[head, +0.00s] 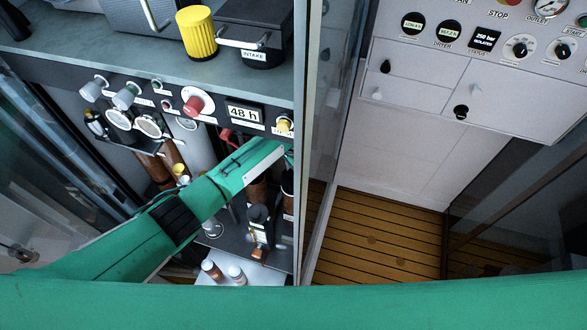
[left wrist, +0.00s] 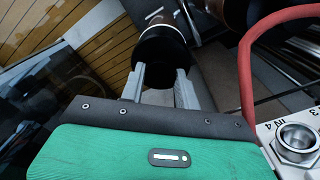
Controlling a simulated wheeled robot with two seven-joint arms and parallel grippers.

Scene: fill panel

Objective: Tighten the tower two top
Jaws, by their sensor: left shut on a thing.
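In the left wrist view my left gripper (left wrist: 161,78) is shut on a round black tower top (left wrist: 163,48), with one finger on each side of it. A brown cylinder body with a pale ring shows just beyond the black top. I cannot tell from the picture whether this is tower two or how tight the top sits. In the head view my green left arm reaches from the lower left to under the panel's right end, and its fingers are hidden. Brown towers (head: 257,192) stand below the panel around the arm. My right gripper is not in view.
A red hose (left wrist: 246,70) curves close to the gripper's right, beside a fitting (left wrist: 297,140) near an "IN 4" label. The panel with a "48 h" display (head: 244,112) overhangs the arm. Two small bottles (head: 212,269) stand below. Slatted floor (head: 375,235) lies right of the frame post.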

